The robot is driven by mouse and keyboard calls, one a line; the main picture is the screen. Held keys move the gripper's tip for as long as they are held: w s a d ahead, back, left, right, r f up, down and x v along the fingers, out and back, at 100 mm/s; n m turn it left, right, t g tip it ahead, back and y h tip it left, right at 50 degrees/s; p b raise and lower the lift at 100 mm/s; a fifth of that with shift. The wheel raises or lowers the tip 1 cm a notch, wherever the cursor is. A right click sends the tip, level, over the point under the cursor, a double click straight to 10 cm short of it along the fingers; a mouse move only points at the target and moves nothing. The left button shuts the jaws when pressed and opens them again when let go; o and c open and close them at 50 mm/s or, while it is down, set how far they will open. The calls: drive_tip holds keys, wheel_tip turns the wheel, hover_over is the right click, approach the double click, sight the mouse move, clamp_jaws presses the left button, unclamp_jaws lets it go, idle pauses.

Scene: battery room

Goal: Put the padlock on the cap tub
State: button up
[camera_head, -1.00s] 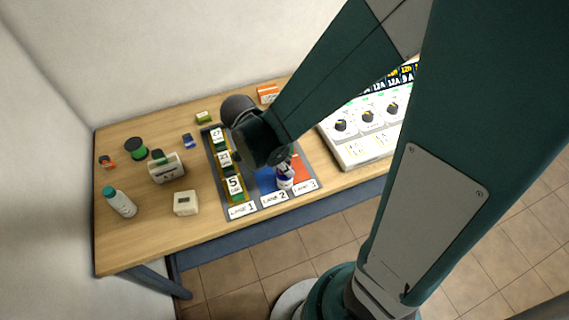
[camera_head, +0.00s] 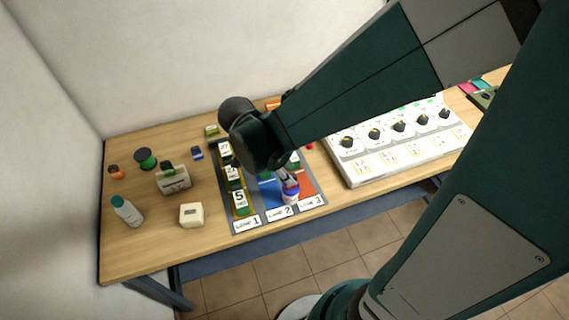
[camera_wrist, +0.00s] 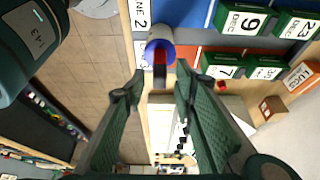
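The cap tub (camera_head: 291,193) is a small white and blue tub standing at the front of the lane mat, by the lane 2 and 3 labels. In the wrist view its blue top (camera_wrist: 158,36) shows just beyond my fingertips. A small red and black block, which looks like the padlock (camera_wrist: 160,68), shows in front of the tub's top, between my fingertips. My gripper (camera_wrist: 159,84) looks open, with a gap on each side of the block. Whether the block touches the tub is unclear. In the head view my wrist hides part of the mat.
Numbered date blocks (camera_head: 239,199) stand on the lane mat (camera_head: 247,228). A white panel with knobs (camera_head: 400,160) lies right of it.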

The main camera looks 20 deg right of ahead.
drive_tip(key=v, duration=0.7)
drive_tip(key=shift+r+p, duration=0.15)
drive_tip(key=shift+p, duration=0.15)
idle(0.5)
drive_tip(key=s+d+r+n+t+y, duration=0.2)
drive_tip(key=r+n, duration=0.4)
drive_tip(key=n, duration=0.3)
drive_tip(key=s+d+r+n+t+y, duration=0.2)
drive_tip(key=r+n+t, duration=0.3)
drive_tip(key=n, duration=0.4)
drive_tip(key=shift+s+d+r, duration=0.25)
drive_tip(key=shift+d+r, duration=0.2)
drive_tip(key=shift+d, duration=0.3)
